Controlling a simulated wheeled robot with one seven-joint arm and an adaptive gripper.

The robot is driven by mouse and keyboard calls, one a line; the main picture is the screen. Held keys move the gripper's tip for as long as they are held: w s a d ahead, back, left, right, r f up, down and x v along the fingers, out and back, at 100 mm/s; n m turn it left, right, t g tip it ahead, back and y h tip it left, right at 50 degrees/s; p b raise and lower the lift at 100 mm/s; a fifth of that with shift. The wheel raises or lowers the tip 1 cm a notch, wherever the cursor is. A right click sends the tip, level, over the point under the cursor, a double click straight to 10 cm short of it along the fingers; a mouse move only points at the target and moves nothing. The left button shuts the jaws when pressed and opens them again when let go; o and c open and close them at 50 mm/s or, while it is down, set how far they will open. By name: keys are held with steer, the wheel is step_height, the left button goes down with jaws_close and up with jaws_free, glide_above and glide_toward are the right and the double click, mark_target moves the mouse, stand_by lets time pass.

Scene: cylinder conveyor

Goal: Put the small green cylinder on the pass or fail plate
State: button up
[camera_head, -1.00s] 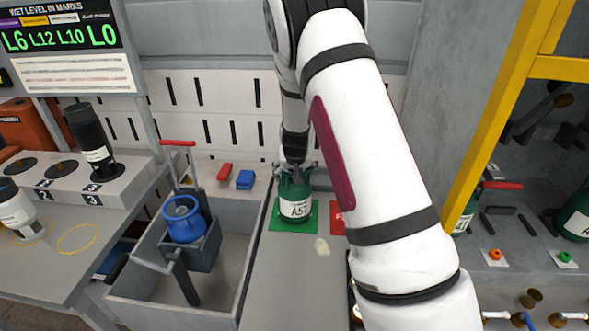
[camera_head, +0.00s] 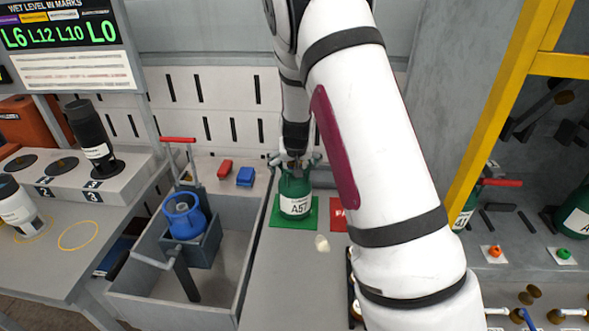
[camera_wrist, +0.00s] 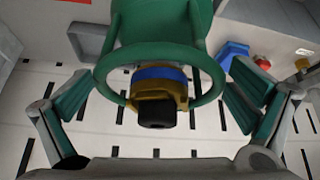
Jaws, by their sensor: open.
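The small green cylinder (camera_head: 295,196), with a white label reading A57, stands upright on the green plate (camera_head: 276,219) in the head view. A red plate (camera_head: 338,214) lies just right of it, partly hidden behind my arm. My gripper (camera_head: 296,160) is open above the cylinder's top, with its fingers spread. In the wrist view, the cylinder's green collar ring (camera_wrist: 205,93) and its valve, with a blue band and black knob, lie between the spread fingers. The fingers appear apart from the collar on both sides.
A grey tub (camera_head: 225,290) holding a blue cylinder (camera_head: 184,215) stands left of the plates. Small red (camera_head: 225,167) and blue (camera_head: 245,177) blocks lie behind. A yellow frame (camera_head: 497,120) stands at right. The counter before the green plate is mostly clear, apart from a small pale piece (camera_head: 322,243).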

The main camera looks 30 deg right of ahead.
steer(key=v, duration=0.9)
steer(key=shift+s+a+r+p, duration=0.1)
steer(key=shift+r+p, duration=0.05)
steer(key=shift+p, duration=0.15)
steer(key=s+a+r+n+y, duration=0.1)
steer(key=s+a+r+y, duration=0.1)
steer(key=s+a+r, duration=0.45)
steer(key=s+a+r+n+y, duration=0.1)
steer(key=s+a+r, duration=0.3)
steer(key=s+r, duration=0.4)
steer(key=s+a+r+n, duration=0.1)
steer(key=s, duration=0.8)
steer(key=s+a+r+n, duration=0.1)
steer(key=s+a, duration=0.1)
steer(key=s, duration=0.8)
steer(key=shift+a+r+n, duration=0.15)
steer(key=shift+a+n, duration=0.1)
steer(key=shift+n, duration=0.05)
